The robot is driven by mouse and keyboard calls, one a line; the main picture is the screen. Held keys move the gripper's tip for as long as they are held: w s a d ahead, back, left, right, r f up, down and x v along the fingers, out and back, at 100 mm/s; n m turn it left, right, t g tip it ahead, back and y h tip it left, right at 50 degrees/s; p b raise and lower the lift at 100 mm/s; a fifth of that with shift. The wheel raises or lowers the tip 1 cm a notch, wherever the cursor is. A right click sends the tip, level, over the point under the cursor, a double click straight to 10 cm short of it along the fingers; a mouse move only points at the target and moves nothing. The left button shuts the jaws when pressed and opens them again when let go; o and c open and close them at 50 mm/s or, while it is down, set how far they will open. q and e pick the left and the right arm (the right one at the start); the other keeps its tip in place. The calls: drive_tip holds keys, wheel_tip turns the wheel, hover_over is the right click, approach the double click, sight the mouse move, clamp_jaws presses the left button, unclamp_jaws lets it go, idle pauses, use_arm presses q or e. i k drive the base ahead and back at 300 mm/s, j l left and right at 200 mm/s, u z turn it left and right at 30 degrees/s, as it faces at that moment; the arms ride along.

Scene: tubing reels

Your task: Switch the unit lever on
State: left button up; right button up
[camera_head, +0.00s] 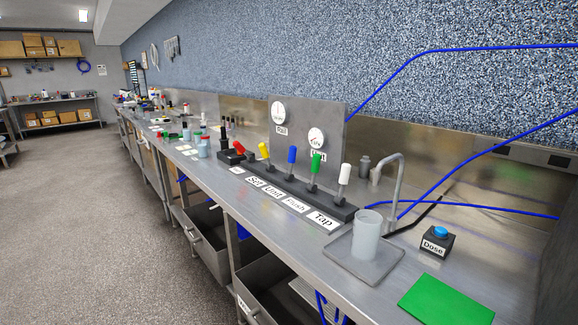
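A dark lever strip (345,212) lies along the steel bench with yellow (265,151), blue (292,155), green (316,163) and white (345,172) handles. Labels in front read Set, Unit (272,190), Flush and Tap. By order, the blue lever matches the Unit label. The blue, green and white levers stand roughly upright; the yellow one leans left. A gauge (317,139) on the grey panel (300,115) behind has a small label that seems to read Unit. Neither of my grippers is in view.
At right are a cup (366,235) on a tray (345,255), a curved faucet (398,175), a Dose button (440,233), a green mat (445,301) and blue tubing (480,148). The floor at left is clear.

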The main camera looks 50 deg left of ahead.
sight(288, 176)
drive_tip(key=u, duration=1.5)
drive_tip(key=i+j, duration=0.3)
drive_tip(key=j, duration=0.2)
drive_tip(key=i+j+u, duration=0.15)
drive_tip(key=i+j, duration=0.15)
drive_tip(key=j, duration=0.2)
drive_tip(key=i+j, duration=0.3)
drive_tip(key=j, duration=0.15)
drive_tip(key=i+j+u, duration=0.1)
drive_tip(key=i+j, duration=0.2)
drive_tip(key=j, duration=0.2)
